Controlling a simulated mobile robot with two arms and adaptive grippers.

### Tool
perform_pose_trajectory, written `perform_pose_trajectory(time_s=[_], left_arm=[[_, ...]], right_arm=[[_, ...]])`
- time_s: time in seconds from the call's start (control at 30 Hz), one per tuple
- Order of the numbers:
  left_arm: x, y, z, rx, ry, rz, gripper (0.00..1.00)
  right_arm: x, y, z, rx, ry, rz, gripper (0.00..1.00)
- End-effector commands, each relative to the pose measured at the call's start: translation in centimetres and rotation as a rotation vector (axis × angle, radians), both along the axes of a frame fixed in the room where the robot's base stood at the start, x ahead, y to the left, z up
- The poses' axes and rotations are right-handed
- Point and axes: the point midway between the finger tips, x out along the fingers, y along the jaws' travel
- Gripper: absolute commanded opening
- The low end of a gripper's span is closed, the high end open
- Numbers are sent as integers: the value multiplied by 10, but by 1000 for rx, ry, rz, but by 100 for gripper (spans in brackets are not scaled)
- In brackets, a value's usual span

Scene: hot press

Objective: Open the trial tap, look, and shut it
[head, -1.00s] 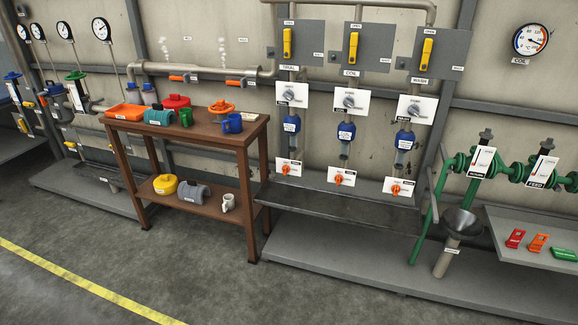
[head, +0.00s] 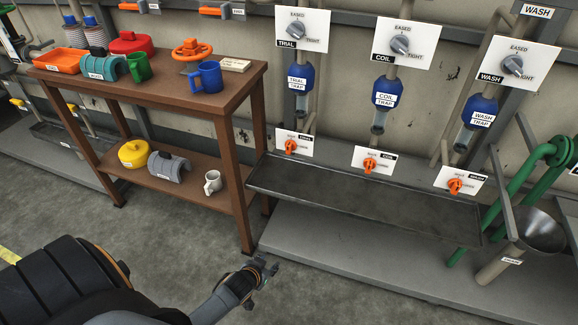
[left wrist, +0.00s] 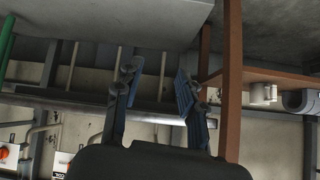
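The trial tap is a small orange knob (head: 291,146) on a white card, low on the wall above the left end of the grey trough (head: 300,187). Above it are the blue trial trap (head: 300,77) and the grey trial dial (head: 298,31), marked eased and tight. The dial's pointing is hard to read. My left gripper (head: 266,268) is low in front of the trough, below the tap and apart from it. In the left wrist view its blue-padded fingers (left wrist: 156,78) are spread and empty. My right gripper is not in view.
A brown table (head: 188,105) with a blue mug (head: 207,77) and other items stands left of the trough; its front leg is close to my left gripper. The coil tap (head: 369,165) and wash tap (head: 455,186) are to the right. A funnel (head: 540,230) stands farther right.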

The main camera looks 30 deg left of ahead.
Motion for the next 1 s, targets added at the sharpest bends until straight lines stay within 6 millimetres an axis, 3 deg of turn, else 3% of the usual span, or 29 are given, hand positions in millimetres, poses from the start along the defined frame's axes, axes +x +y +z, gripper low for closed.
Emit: perform_pose_trajectory(time_s=[0.03,0.1,0.2,0.4,0.5,0.6,0.73,1.0], left_arm=[[34,13,8,8,-101,19,40],[69,27,47,13,-231,46,40],[103,44,106,19,-406,74,40],[124,58,206,26,-667,98,40],[124,59,235,26,-738,102,40],[124,60,250,25,-772,104,40],[134,62,256,26,-782,103,40],[186,75,254,27,-779,104,40]], right_arm=[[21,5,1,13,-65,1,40],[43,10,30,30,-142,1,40],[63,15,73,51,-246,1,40],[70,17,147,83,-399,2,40],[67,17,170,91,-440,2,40],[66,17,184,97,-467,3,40],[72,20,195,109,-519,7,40],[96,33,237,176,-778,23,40]])
